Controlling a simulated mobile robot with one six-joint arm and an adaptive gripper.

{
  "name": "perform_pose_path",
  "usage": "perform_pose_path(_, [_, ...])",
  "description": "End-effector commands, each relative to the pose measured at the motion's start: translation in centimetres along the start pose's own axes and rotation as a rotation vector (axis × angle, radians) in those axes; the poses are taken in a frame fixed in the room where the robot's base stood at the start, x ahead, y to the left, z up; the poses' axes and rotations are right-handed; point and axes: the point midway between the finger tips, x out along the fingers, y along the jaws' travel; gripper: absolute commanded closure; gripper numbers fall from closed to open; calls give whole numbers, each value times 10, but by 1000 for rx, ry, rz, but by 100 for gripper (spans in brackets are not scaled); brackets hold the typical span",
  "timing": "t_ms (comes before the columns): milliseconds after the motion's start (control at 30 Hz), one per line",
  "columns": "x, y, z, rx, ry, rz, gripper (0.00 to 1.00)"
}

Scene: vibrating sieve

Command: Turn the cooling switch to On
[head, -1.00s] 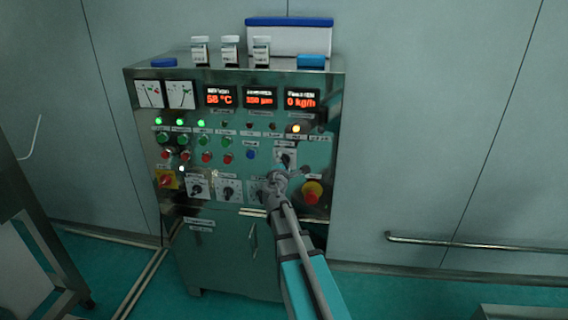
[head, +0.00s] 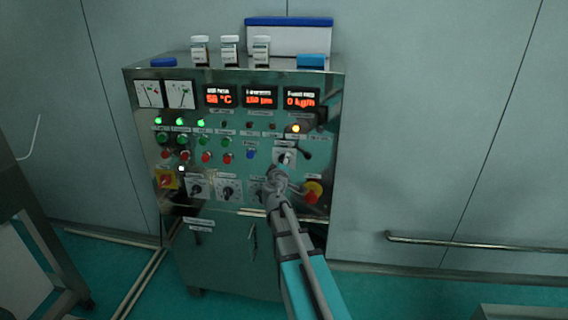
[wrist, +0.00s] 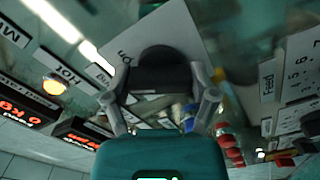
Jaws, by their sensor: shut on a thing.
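The cooling switch is a black knob (wrist: 163,72) on a pale plate (wrist: 185,38) in the wrist view. Lettering shows on the plate, turned on its side and partly hidden, beside the knob. In the head view the plate (head: 286,153) sits on the right part of the control panel, partly covered by my gripper. My gripper (wrist: 158,84) is shut on the knob, with a finger on each side. In the head view my gripper (head: 281,170) is at the panel, at the plate's lower edge. The knob's exact pointing direction is unclear.
A red emergency button (head: 312,191) on yellow is just right of my gripper. Dials (head: 228,189) and a red-yellow switch (head: 166,180) lie to the left. A lit amber lamp (head: 296,128) is above. Bottles (head: 230,51) and a blue-lidded box (head: 290,37) stand on top.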

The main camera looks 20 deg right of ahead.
Motion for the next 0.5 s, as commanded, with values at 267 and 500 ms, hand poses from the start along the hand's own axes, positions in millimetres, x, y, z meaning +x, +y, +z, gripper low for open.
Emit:
perform_pose_path(267, [2,0,0,198,0,1,73])
perform_pose_path(500, [2,0,-1,282,0,1,74])
